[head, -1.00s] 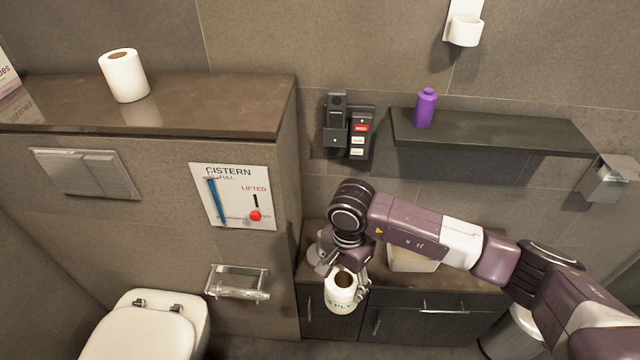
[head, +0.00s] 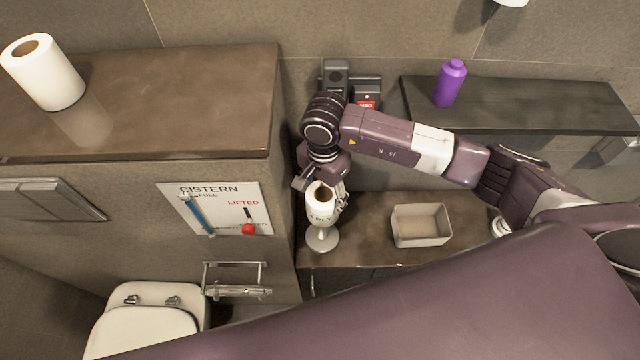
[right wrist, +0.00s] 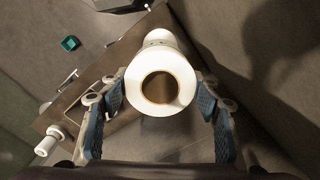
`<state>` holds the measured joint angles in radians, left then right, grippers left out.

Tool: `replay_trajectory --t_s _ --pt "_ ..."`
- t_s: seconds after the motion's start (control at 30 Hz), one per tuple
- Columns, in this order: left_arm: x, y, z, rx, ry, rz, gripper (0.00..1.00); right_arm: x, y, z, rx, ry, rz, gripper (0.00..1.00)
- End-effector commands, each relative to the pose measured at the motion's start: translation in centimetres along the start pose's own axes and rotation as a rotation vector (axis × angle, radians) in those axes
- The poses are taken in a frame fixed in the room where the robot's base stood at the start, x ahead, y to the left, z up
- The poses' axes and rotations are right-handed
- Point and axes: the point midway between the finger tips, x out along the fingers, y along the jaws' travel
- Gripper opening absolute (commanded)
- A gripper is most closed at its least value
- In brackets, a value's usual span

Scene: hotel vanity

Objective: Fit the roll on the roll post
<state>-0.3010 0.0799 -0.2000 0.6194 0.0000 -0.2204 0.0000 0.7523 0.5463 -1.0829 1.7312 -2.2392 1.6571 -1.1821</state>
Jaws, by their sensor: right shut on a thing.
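A white paper roll (head: 319,211) is held upright in my right gripper (head: 325,192) over the vanity counter. In the right wrist view the roll (right wrist: 184,90) shows its open core, with a blue-padded finger at each side. A pale stand with a round base (head: 322,239), which looks like the roll post, stands on the counter directly below the roll. Its upper part is hidden by the roll, so I cannot tell whether the roll is around it or above it. My left gripper is not in view.
An open grey box (head: 420,241) is on the counter to the right. A purple bottle (head: 450,86) stands on the dark shelf (head: 540,108). Another roll (head: 44,78) stands on the cistern ledge (head: 180,90), whose side wall borders the counter at left. The toilet (head: 145,330) is below.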

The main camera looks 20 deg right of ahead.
Motion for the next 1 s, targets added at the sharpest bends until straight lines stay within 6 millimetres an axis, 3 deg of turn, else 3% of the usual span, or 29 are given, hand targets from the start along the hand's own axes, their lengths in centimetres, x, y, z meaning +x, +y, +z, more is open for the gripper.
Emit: replay_trajectory --t_s 0.53,1.0 --pt "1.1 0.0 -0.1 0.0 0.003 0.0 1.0 3.0 0.0 0.0 0.001 0.0 0.0 0.32" --pt "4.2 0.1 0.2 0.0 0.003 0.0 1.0 5.9 -0.1 -0.1 0.0 0.001 -0.002 0.32"
